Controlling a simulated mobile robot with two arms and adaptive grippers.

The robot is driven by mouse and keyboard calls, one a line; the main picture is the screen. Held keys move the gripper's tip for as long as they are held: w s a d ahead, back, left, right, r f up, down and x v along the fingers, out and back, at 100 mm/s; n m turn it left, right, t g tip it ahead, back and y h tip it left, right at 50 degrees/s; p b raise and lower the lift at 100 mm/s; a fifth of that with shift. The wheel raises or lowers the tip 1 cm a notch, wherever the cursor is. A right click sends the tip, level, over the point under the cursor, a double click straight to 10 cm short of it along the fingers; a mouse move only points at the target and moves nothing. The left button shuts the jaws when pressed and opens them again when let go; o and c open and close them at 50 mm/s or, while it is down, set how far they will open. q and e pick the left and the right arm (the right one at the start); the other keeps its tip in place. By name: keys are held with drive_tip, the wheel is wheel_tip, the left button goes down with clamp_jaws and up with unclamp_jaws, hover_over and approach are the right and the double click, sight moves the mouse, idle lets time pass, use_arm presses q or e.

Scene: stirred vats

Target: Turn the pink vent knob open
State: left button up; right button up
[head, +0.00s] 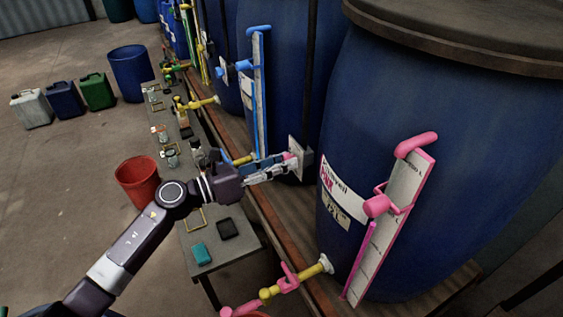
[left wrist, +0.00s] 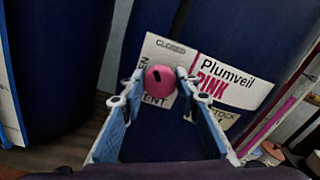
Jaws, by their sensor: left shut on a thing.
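The pink vent knob (left wrist: 159,80) sits on a white plate (left wrist: 157,50) in the left wrist view. The plate carries the word CLOSED above the knob and partly hidden lettering to the left and below. A small dark mark shows on the knob's face. My left gripper (left wrist: 160,86) is shut on the knob, with a fingertip at each side. In the head view, my left gripper (head: 287,165) reaches the plate (head: 300,158) from the left, and the knob is mostly hidden by the fingers. My right gripper is not in view.
A big blue vat (head: 450,150) labelled Plumveil PINK stands right of the plate, with a pink-framed gauge (head: 405,205) and a yellow-and-pink tap (head: 295,280). A blue gauge (head: 258,90) stands behind my gripper. A low bench (head: 215,262) and a red bucket (head: 138,180) lie left.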

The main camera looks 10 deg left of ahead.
use_arm(q)
drive_tip(key=o, duration=1.2)
drive_tip(key=shift+c, duration=0.2)
drive_tip(key=v, duration=1.2)
